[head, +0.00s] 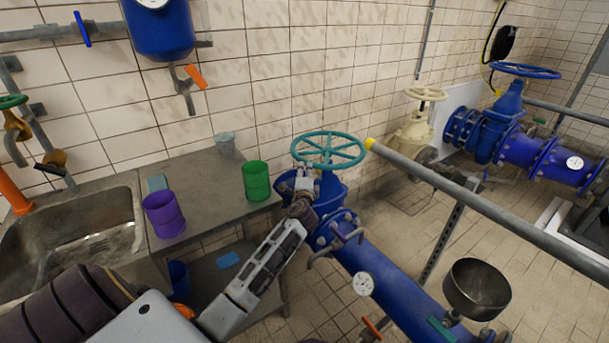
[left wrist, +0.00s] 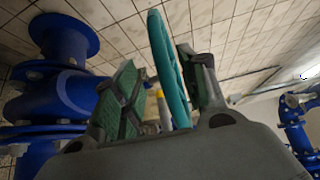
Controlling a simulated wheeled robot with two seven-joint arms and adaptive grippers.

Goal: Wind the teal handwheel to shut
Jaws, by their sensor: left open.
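The teal handwheel (head: 328,150) sits on top of a blue valve (head: 325,188) on the blue pipe, in the middle of the head view. My left gripper (head: 306,180) is at the near left edge of the wheel, just under its rim. In the left wrist view the teal rim (left wrist: 167,70) runs between the two open fingers of my left gripper (left wrist: 160,95). The rim lies nearer the right finger; I cannot tell whether it touches it. My right gripper is not in view.
A grey rail (head: 480,205) passes close to the right of the wheel. A bench with a green cup (head: 256,181) and a purple cup (head: 164,214) stands to the left. A cream valve (head: 415,125) and a larger blue valve (head: 500,115) are behind right.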

